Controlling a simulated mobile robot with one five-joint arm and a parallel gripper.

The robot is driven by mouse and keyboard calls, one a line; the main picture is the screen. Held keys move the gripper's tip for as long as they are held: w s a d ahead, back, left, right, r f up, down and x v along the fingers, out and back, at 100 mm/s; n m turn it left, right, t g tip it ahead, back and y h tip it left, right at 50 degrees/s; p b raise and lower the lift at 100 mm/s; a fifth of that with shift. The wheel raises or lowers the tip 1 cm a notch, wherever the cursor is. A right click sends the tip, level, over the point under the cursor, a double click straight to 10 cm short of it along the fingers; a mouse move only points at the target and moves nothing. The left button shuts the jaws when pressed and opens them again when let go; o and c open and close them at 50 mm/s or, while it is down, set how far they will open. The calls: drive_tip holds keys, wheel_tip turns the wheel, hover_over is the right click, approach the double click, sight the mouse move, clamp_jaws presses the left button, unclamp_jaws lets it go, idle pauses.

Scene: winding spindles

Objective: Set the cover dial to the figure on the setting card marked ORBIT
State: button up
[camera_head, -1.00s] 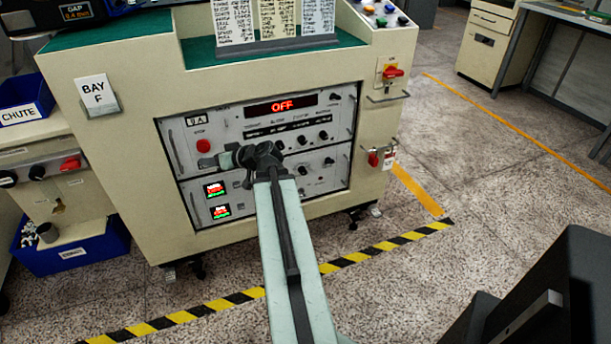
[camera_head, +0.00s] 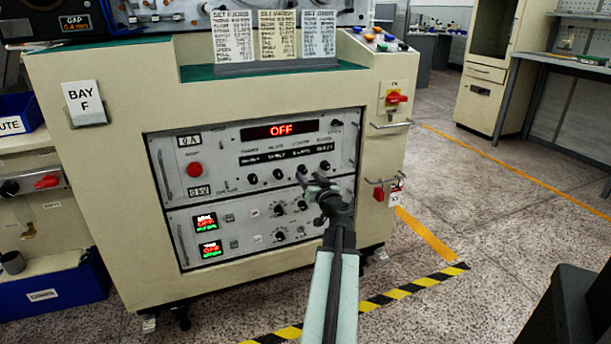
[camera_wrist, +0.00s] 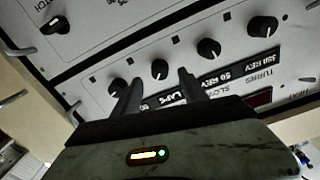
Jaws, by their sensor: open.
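My gripper (camera_head: 314,182) is open and empty in front of the right part of the control panel. The wrist view shows its two dark fingers (camera_wrist: 159,84) apart, with one black knob (camera_wrist: 160,69) between them and another beside the left finger; contact cannot be told. A row of black knobs (camera_head: 278,175) sits under a strip of windows (camera_head: 285,154). Their captions are too small to tell which is the cover dial. Three setting cards stand on top: left (camera_head: 233,36), middle (camera_head: 277,34) and right (camera_head: 318,34). I cannot make out ORBIT or any figure.
A red display (camera_head: 281,130) reads OFF. A red button (camera_head: 194,169) is on the panel's left. A lower panel has two small displays (camera_head: 206,221) and more knobs. A red switch (camera_head: 396,97) and handles stick out on the right.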

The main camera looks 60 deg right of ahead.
sight(304, 171)
drive_tip(key=x, duration=0.3)
drive_tip(key=shift+w+d, duration=0.15)
drive_tip(key=shift+w, duration=0.1)
clamp_jaws()
drive_tip(key=shift+s+m, duration=0.1)
drive_tip(key=shift+m, duration=2.8)
unclamp_jaws()
